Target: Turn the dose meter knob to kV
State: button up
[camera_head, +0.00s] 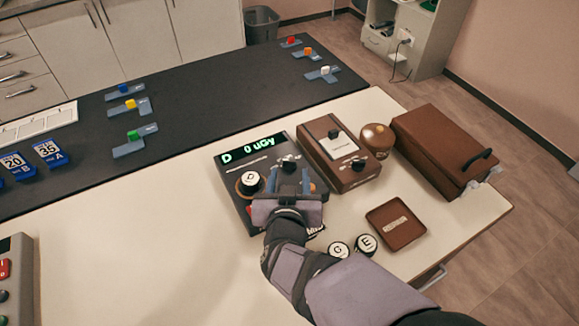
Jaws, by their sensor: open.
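The dose meter (230,164) is a dark box on the white table, with a green display (253,147) reading "D 0 uGy". A white round piece marked "D" (251,178) sits at the left of its top face. A dark knob (289,161) shows near its upper right, just beyond my gripper (290,183). My gripper is open over the meter's right part. It hides the front right of the meter, including any markings there. I cannot tell whether the fingers touch the meter, and no kV label is readable.
A brown box (355,176) with knobs stands right of the meter, beside a round brown object (377,138) and a brown case (440,148). A brown tray (395,225) and round pieces "G" (338,250) and "E" (365,243) lie near my arm.

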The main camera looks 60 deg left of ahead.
aim_at(289, 159)
jog(key=shift+s+a, duration=0.1)
jog(key=shift+s, duration=0.1)
jog(key=shift+p+x, duration=0.45)
jog(key=shift+x, duration=3.2)
jog(key=c, duration=1.1)
